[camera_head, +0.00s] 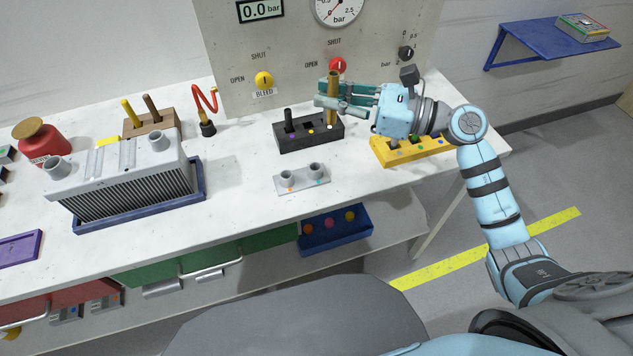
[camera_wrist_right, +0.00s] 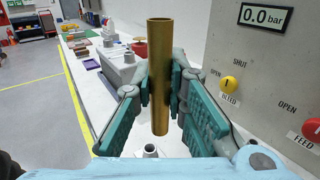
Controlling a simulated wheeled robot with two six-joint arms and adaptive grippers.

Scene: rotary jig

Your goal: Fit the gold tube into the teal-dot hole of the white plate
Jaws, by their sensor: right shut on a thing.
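The gold tube (camera_head: 332,90) is upright in my right gripper (camera_head: 332,103), whose teal fingers are shut on its sides. The right wrist view also shows the tube (camera_wrist_right: 160,75) between the right gripper's fingers (camera_wrist_right: 160,85). Its lower end looks free there; in the head view it overlaps the right end of the black block. The white plate (camera_head: 301,187) lies on the bench in front of the block, left of and nearer than the gripper. It has two raised round sockets; the right one (camera_head: 315,168) is beside the teal dot, the left beside an orange dot. My left gripper is out of view.
The black block (camera_head: 300,139) holds a black peg (camera_head: 288,118). A yellow block (camera_head: 405,153) sits under my right wrist. The gauge panel (camera_head: 300,50) stands behind. A finned grey unit (camera_head: 125,180) in a blue tray is left. The bench left of the plate is clear.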

